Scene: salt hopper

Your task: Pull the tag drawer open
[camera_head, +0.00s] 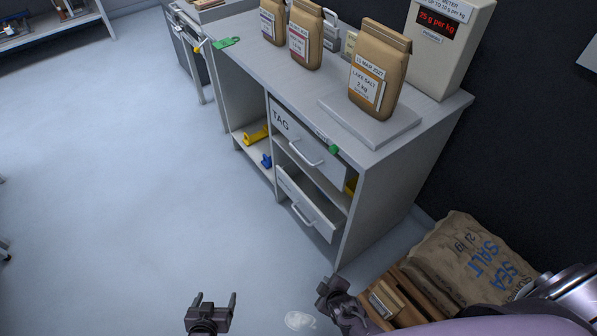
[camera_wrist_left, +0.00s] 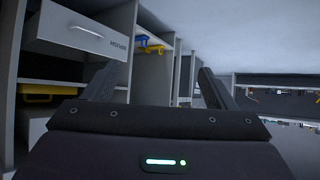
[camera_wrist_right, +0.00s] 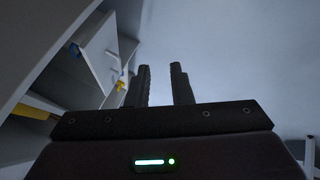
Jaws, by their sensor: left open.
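The tag drawer (camera_head: 283,122), a grey front lettered TAG with a bar handle (camera_head: 305,156), is the upper drawer under the bench top in the head view. It looks shut. My left gripper (camera_head: 212,299) is open and empty, low in the head view, well apart from the handle. Its spread fingers also show in the left wrist view (camera_wrist_left: 157,85). My right gripper (camera_head: 333,290) is near the bottom of the head view, in front of the bench and apart from the drawer. In the right wrist view (camera_wrist_right: 160,82) its fingers are apart with nothing between.
A lower drawer (camera_head: 306,205) stands partly out below the tag drawer. Paper bags, one labelled lake salt (camera_head: 378,72), and a meter (camera_head: 446,40) stand on the bench (camera_head: 235,58). A sea salt sack (camera_head: 470,262) lies at lower right. The floor left of the bench is clear.

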